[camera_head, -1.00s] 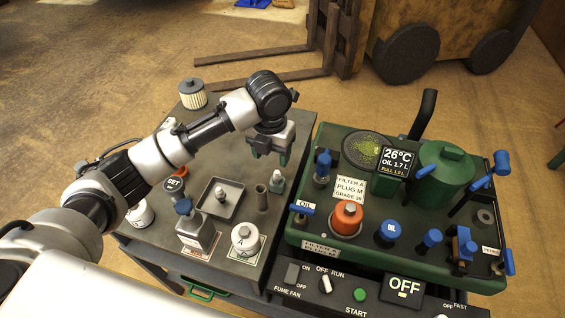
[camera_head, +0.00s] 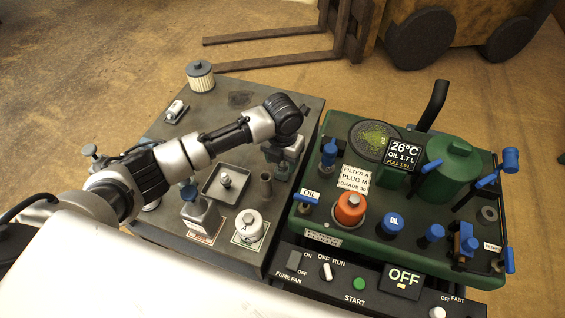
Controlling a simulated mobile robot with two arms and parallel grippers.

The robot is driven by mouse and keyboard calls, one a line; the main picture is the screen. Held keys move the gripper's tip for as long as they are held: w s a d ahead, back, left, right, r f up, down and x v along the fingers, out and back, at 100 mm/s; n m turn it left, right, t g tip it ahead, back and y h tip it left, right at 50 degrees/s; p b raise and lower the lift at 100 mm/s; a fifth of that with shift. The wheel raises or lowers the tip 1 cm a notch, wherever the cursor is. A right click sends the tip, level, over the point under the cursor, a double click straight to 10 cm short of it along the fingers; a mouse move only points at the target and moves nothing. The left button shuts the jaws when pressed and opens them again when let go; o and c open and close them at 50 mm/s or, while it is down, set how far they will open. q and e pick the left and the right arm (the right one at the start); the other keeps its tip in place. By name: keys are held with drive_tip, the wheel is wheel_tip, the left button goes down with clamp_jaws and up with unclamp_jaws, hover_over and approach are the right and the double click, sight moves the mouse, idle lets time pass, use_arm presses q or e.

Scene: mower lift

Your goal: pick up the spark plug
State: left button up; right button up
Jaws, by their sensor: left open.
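Another small pale piece (camera_head: 225,181) stands in the square grey tray (camera_head: 211,196). My right gripper is not in view.
A pale filter (camera_head: 200,76) stands at the bench's far corner. The green mower unit (camera_head: 325,222) with an orange filter (camera_head: 350,208) is close on the right.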

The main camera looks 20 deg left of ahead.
use_arm(q)
drive_tip(key=shift+f, duration=0.4)
drive_tip(key=shift+c, duration=0.5)
drive_tip(key=c, duration=0.9)
drive_tip(key=shift+r, duration=0.1)
drive_tip(key=shift+c, duration=0.2)
